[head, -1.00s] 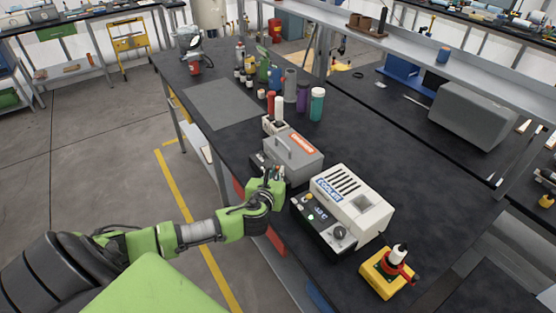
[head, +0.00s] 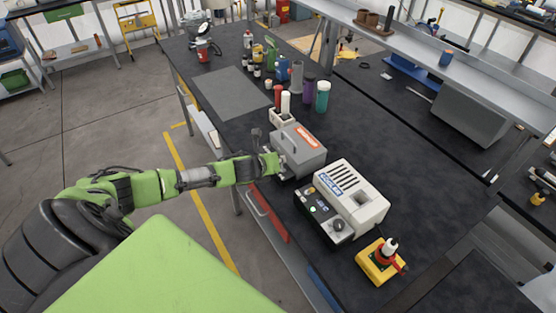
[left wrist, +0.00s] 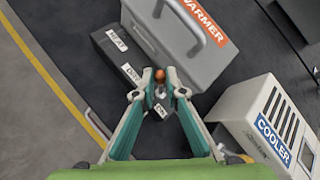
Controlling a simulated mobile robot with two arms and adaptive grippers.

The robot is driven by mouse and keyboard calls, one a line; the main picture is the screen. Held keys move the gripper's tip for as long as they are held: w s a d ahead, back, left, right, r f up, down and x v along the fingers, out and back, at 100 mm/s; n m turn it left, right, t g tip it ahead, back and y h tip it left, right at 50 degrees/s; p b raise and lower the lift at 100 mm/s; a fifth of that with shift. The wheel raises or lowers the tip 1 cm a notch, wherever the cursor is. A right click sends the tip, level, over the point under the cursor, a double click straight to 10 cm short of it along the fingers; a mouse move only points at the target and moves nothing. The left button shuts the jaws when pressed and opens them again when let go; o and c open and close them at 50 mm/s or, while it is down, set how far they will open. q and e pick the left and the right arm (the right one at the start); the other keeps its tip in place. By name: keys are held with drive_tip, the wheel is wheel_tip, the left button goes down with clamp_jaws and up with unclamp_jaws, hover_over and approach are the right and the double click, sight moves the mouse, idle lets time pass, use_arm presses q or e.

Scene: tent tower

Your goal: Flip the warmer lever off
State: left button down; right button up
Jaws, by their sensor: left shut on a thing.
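The warmer (head: 304,155) is a grey box with an orange label and a handle on its lid, on the dark bench. In the left wrist view the warmer (left wrist: 185,55) has a dark front panel with white labels, one reading HEAT. Its lever (left wrist: 160,77), with an orange-brown tip, stands up at that panel. My left gripper (head: 281,163) is at the front of the warmer; in the left wrist view its fingers (left wrist: 160,88) are shut on the lever from both sides. The lever is hidden in the head view. My right gripper is not in view.
The white cooler (head: 350,195) stands close to the right of the warmer. Several bottles and cylinders stand behind the warmer. A grey mat (head: 230,95) lies bare at the back left.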

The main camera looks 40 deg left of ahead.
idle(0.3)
use_arm(q)
drive_tip(key=c, duration=2.1)
unclamp_jaws()
drive_tip(key=shift+f, duration=0.1)
drive_tip(key=v, duration=1.2)
